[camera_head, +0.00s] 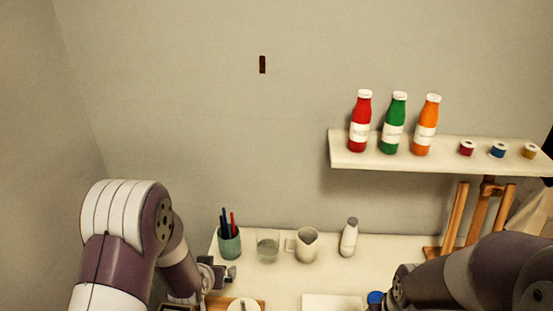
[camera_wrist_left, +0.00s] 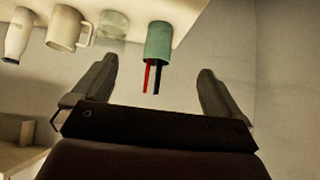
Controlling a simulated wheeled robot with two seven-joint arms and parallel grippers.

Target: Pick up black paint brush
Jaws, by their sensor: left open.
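A black paint brush (camera_head: 223,220) stands in a teal cup (camera_head: 229,243) beside a red brush (camera_head: 233,222), at the back left of the white table. In the left wrist view, the picture is turned over: the cup (camera_wrist_left: 158,38) hangs from above, with the black brush (camera_wrist_left: 158,78) and the red brush (camera_wrist_left: 147,77) pointing down. My left gripper (camera_wrist_left: 157,84) is open and empty there, its fingers on either side of the brushes without touching them. In the head view my left gripper (camera_head: 222,275) is small, just below the cup.
A clear glass (camera_head: 268,247), a white mug (camera_head: 307,245) and a white bottle (camera_head: 349,238) stand right of the cup. My right arm covers the table's right side.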

